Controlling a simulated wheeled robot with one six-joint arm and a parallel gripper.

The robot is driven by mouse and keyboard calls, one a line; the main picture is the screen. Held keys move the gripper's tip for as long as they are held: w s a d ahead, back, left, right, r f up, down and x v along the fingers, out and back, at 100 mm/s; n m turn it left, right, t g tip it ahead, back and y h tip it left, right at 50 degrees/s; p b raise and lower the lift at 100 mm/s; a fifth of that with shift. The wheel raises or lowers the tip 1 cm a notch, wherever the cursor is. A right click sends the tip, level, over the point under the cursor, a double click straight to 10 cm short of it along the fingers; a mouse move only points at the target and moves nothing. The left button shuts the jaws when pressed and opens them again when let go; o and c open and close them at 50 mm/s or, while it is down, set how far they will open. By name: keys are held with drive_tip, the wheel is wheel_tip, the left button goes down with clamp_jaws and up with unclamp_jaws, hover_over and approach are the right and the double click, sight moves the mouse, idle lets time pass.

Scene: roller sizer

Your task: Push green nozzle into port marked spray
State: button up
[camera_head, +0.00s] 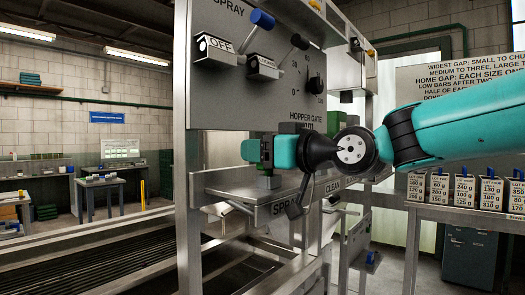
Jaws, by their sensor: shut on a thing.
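My gripper (257,152) is teal and black and reaches in from the right, in front of the grey panel. It is shut on what looks like the green nozzle (268,182), a small dark green block that shows just below the jaws. The gripper hides the nozzle's upper part. The nozzle is above the metal ledge (228,189), over the part whose front lip is marked SPRAY (287,206). The port opening is hidden, and I cannot tell whether the nozzle touches or enters it. A lip marked CLEAN (333,185) is further right, partly behind my arm.
The panel (225,88) above carries a blue-ended SPRAY lever (262,20), a black lever (299,42) and a knob (316,85). A dark green block (296,127) is behind my gripper. Rollers (130,275) run at lower left.

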drive_tip(key=shift+f+b, duration=0.5)
drive_tip(key=shift+f, duration=0.05)
drive_tip(key=o, duration=1)
drive_tip(key=shift+r, duration=0.1)
drive_tip(key=b+v, duration=0.5)
drive_tip(key=v, duration=1.2)
drive_tip(key=shift+s+d+b, duration=0.15)
drive_tip(key=shift+d+b, duration=0.05)
drive_tip(key=shift+b, duration=0.2)
